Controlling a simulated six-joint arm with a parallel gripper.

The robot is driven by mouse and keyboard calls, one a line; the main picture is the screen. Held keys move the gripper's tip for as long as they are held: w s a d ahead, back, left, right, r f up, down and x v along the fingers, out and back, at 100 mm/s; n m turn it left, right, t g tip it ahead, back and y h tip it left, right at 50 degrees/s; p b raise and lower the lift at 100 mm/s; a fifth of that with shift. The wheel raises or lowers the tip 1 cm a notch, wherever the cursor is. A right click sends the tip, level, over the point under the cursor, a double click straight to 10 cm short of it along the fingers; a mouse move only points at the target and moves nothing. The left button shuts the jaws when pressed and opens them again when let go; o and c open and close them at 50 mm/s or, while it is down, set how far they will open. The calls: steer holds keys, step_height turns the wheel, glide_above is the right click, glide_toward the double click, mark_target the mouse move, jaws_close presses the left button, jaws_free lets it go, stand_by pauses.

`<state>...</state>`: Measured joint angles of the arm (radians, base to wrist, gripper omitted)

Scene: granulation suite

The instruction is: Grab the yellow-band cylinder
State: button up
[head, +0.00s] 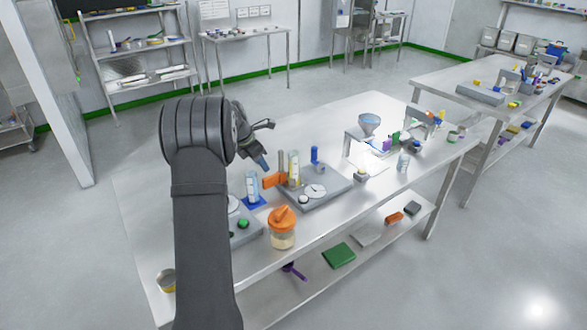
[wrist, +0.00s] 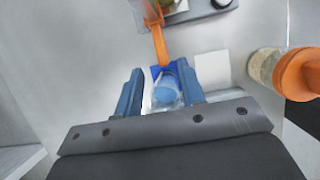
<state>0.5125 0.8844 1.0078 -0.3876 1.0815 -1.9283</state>
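A clear upright cylinder with yellow on it (head: 294,167) stands by the grey balance on the steel table, beside an orange piece (head: 272,180). A second clear cylinder with blue marking (head: 251,186) stands on a blue base (head: 256,203) to its left. My gripper (head: 263,162) is above the table near these two. In the wrist view my gripper (wrist: 160,76) is open, its blue fingers apart. The blue-marked cylinder (wrist: 166,92) shows between and below them; I cannot tell its depth. The yellow one is not clearly seen there.
An orange-lidded jar (head: 282,234) stands at the front edge; it shows at right in the wrist view (wrist: 262,66). The grey balance (head: 325,195) and a blue bottle (head: 315,155) are close by. A funnel stand (head: 369,123) is farther right. The back-left tabletop is bare.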

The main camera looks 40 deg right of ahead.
steer(key=o, duration=0.5)
steer(key=n, duration=0.2)
glide_toward(294, 157)
steer(key=shift+t, duration=0.3)
steer(key=x, duration=0.7)
steer(key=w+x, duration=0.1)
steer(key=x, duration=0.3)
steer(key=shift+d+f, duration=0.15)
steer(key=shift+d, duration=0.2)
